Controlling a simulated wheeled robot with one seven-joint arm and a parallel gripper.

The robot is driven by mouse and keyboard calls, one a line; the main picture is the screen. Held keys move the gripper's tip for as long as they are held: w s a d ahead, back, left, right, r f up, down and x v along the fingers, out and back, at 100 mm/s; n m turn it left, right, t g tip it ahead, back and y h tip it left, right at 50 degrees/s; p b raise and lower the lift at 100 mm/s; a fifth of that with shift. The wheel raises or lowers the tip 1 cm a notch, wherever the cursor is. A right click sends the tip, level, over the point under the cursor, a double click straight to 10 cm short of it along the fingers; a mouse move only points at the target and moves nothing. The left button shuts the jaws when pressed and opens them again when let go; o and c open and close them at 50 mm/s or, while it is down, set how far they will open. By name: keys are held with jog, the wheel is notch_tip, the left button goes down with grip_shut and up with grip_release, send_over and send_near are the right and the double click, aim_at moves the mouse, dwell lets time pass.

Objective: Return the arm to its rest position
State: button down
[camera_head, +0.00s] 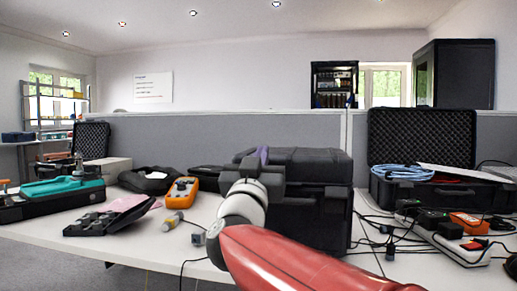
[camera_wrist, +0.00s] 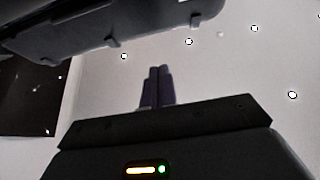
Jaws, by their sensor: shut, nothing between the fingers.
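My arm reaches from the bottom right of the head view, with a red link and a white-grey wrist, over the front of the white table (camera_head: 190,240). My gripper (camera_head: 262,153) shows as a dark body with purplish fingers, in front of the large black case (camera_head: 318,200). In the wrist view the two fingers of my gripper (camera_wrist: 158,75) stand close together, with nothing between them. Behind them are a pale surface and small round ceiling lights. The gripper covers part of the black case.
An open black case (camera_head: 422,140) with blue cable (camera_head: 402,172) stands at the right. Power strips and an orange device (camera_head: 468,222) lie in front of it. At the left are an orange meter (camera_head: 181,192), a black tray (camera_head: 105,218) and a teal tool case (camera_head: 62,188). A grey partition (camera_head: 220,130) runs behind.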

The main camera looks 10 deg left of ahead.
jog(key=s+d+f+g+p, duration=0.4)
jog(key=s+d+f+g, duration=0.5)
jog(key=s+d+f, duration=0.3)
jog(key=s+d+f+g+p, duration=0.3)
jog(key=s+d+f+g, duration=0.6)
jog(key=s+d+f, duration=0.4)
notch_tip(320, 180, down, 5)
jog(key=d, duration=0.2)
jog(key=shift+s+d+f+p, duration=0.15)
jog(key=shift+d+p, duration=0.2)
jog(key=shift+d, duration=0.05)
